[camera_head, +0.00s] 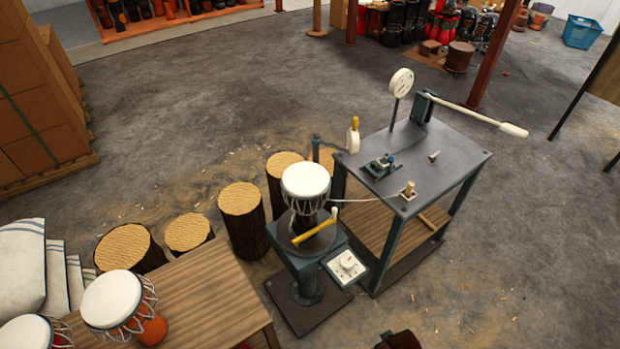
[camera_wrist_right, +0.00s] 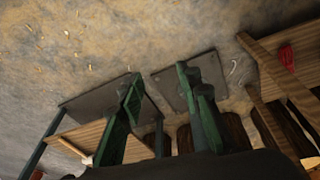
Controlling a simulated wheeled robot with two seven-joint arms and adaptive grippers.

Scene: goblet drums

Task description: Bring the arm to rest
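My right gripper (camera_wrist_right: 160,80) shows in the right wrist view. Its two dark green fingers stand well apart with nothing between them, above the floor and two dark plates. No gripper shows in the head view, and my left gripper is in neither view. In the head view a goblet drum with a white head (camera_head: 306,180) stands upright on the round plate of a dark stand (camera_head: 307,290). A yellow stick (camera_head: 314,232) lies beside it.
A metal bench (camera_head: 440,155) with a gauge (camera_head: 402,83) and long lever (camera_head: 480,115) stands right of the stand. A wooden table (camera_head: 205,305) holds drums (camera_head: 112,298) at lower left, beside log stumps (camera_head: 241,199). Open floor (camera_head: 230,90) lies behind.

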